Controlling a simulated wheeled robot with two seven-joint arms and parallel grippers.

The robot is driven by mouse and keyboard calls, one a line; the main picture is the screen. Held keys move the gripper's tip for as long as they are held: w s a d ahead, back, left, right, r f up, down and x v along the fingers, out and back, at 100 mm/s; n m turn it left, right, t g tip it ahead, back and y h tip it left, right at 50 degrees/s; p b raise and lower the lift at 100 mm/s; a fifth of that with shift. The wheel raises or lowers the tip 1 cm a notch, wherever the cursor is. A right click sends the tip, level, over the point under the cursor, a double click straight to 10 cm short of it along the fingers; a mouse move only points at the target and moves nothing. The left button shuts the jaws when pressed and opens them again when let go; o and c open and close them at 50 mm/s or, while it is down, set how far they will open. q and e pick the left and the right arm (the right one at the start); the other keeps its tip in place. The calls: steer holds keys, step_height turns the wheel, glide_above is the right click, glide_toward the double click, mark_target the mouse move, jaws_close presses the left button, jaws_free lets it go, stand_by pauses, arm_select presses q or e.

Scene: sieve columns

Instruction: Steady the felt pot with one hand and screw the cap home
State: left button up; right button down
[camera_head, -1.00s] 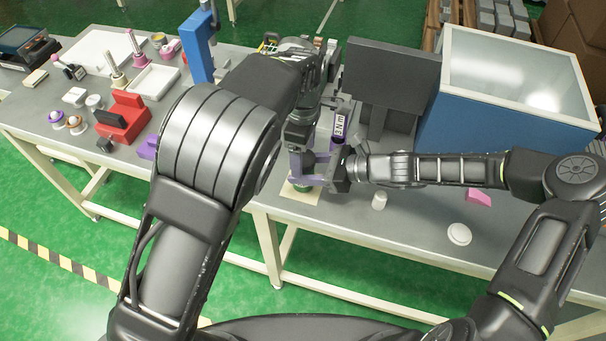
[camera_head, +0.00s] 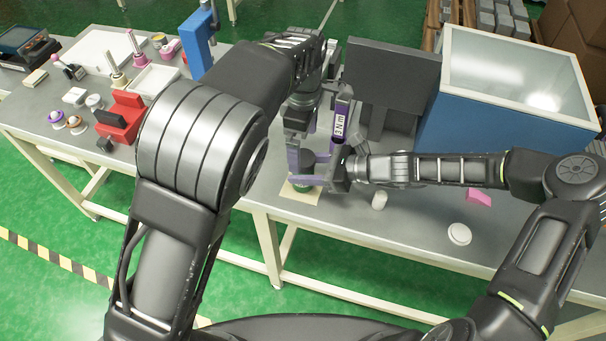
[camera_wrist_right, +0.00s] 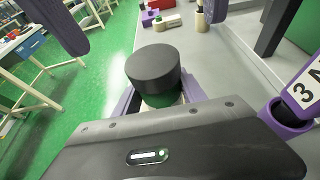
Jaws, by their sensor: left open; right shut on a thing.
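The dark round cap (camera_head: 308,158) sits on top of the green felt pot (camera_head: 301,187), which stands on a cream square on the bench. The wrist view shows the cap (camera_wrist_right: 154,70) large, with a little green of the pot (camera_wrist_right: 158,101) below it. How far the cap is screwed down cannot be told. My right gripper (camera_head: 317,181) is shut on the pot low down, its purple fingers at the pot's sides. My left gripper (camera_head: 308,150) is open above the cap, and its two spread fingers show at the top of the wrist view, clear of the cap.
A purple piece labelled 3 N m (camera_head: 341,122) stands close by on the right. Behind are a dark panel (camera_head: 392,78) and a blue bin (camera_head: 505,125). A small pale cylinder (camera_head: 379,200) and a white disc (camera_head: 459,234) lie right, near free bench. A red block (camera_head: 122,117) is left.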

arm_select(q)
step_height(320, 180, up, 8)
steer(key=shift+f, duration=0.25)
stand_by(0.4)
arm_select(e)
steer(key=c, duration=0.6)
jaws_free()
arm_select(q)
steer(key=shift+f+b, duration=0.55)
arm_select(e)
steer(key=shift+v, duration=3.95)
steer(key=shift+w, duration=0.1)
